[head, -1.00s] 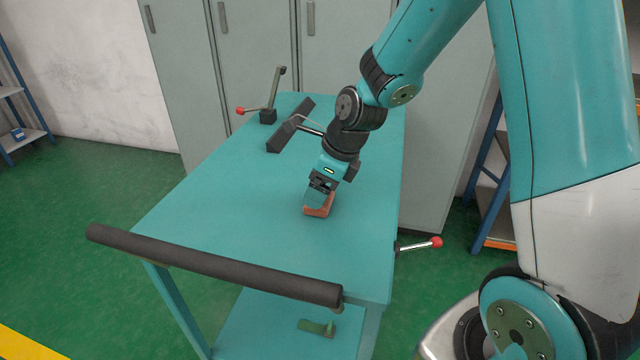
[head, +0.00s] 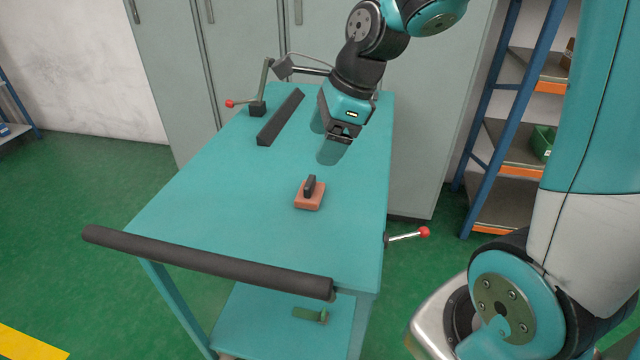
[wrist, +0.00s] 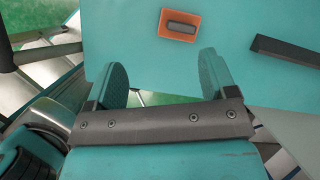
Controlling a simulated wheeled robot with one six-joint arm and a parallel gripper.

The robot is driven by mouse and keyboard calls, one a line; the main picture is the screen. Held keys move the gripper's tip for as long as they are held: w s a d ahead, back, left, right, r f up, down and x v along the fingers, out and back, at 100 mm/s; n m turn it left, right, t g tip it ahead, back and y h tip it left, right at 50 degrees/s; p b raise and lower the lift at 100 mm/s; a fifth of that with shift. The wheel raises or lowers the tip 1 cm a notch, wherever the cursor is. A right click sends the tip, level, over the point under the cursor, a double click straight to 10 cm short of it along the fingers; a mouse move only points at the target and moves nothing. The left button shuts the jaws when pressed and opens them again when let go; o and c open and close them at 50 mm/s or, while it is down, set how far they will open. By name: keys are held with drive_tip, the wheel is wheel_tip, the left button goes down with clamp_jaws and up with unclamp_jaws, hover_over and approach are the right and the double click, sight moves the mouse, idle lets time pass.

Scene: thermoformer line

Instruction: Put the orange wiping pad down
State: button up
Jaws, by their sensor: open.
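The orange wiping pad (head: 309,199) with its dark handle lies flat on the teal cart top (head: 230,200), right of the middle. It also shows in the wrist view (wrist: 163,25), beyond the fingertips. My gripper (head: 330,152) is raised above the cart top, behind the pad and apart from it. In the wrist view its two teal fingers (wrist: 163,75) are spread wide with nothing between them.
A dark bar (head: 280,117) lies at the back of the cart top, near a lever with a red knob (head: 230,103). A dark push handle (head: 205,262) runs along the front edge. Another red-knobbed lever (head: 424,232) sticks out on the right. Grey lockers (head: 240,45) stand behind.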

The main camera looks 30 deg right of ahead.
drive_tip(key=s+a+r+n+g, duration=0.1)
drive_tip(key=s+a+n, duration=0.3)
drive_tip(key=n, duration=0.6)
drive_tip(key=s+a+n+g, duration=0.1)
drive_tip(key=s+a+n, duration=0.3)
drive_tip(key=s+n, duration=0.3)
drive_tip(key=s+a+r+n, duration=0.1)
drive_tip(key=s+a+n, duration=0.3)
drive_tip(key=n, duration=0.8)
drive_tip(key=shift+s+a+r+n+g+y, duration=0.15)
drive_tip(key=shift+s+n+g+y, duration=0.05)
drive_tip(key=shift+s, duration=0.5)
drive_tip(key=shift+s+a+r+n+g+y, duration=0.15)
drive_tip(key=shift+s+n+g+y, duration=0.05)
drive_tip(key=shift+s, duration=0.45)
wheel_tip(320, 180, up, 9)
drive_tip(key=p, duration=0.9)
drive_tip(key=shift+r, duration=0.2)
